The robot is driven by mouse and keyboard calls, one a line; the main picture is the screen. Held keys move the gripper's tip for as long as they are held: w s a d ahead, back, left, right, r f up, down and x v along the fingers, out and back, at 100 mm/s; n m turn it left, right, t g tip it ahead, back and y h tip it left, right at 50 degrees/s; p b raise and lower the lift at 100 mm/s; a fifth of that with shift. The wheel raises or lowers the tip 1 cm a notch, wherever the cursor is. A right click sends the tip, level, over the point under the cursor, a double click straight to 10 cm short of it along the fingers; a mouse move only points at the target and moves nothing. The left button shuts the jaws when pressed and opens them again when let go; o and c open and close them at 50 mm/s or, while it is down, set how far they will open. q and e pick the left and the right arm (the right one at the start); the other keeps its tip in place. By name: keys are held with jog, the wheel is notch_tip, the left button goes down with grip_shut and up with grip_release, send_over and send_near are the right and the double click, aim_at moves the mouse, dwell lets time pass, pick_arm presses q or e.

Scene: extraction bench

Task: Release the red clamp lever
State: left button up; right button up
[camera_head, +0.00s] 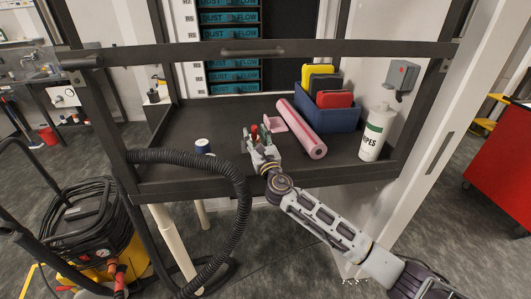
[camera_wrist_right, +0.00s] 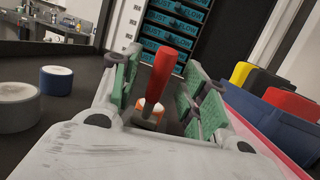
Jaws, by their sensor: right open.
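The red clamp lever (camera_wrist_right: 164,72) stands upright, slightly tilted, in the right wrist view. It rises from a grey base by an orange and white round part (camera_wrist_right: 150,107). In the head view it is a small red spot (camera_head: 254,131) among the fingers. My right gripper (camera_head: 257,137) reaches over the front edge of the dark bench. In the wrist view its green-padded fingers (camera_wrist_right: 158,88) are open, one on each side of the lever, with gaps visible. The lever's base is partly hidden by the gripper body. My left gripper is not in view.
The dark bench (camera_head: 178,132) holds a blue-and-white roll (camera_head: 203,146), a pink roll (camera_head: 301,128), a blue bin (camera_head: 338,119) and a wipes bottle (camera_head: 377,133). A dark bar (camera_head: 330,49) crosses above. A vacuum hose (camera_head: 240,200) arches before the bench at left.

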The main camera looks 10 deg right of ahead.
jog(key=shift+s+r+v, duration=0.1)
jog(key=shift+r+v, duration=0.35)
jog(key=shift+v, duration=1.35)
jog(key=shift+s+r+v, duration=0.1)
jog(key=shift+r+v, duration=0.35)
jog(key=shift+v, duration=1.4)
jog(key=shift+s+r+v, duration=0.1)
jog(key=shift+r+v, duration=0.3)
jog(key=shift+v, duration=1.4)
jog(key=shift+d, duration=0.1)
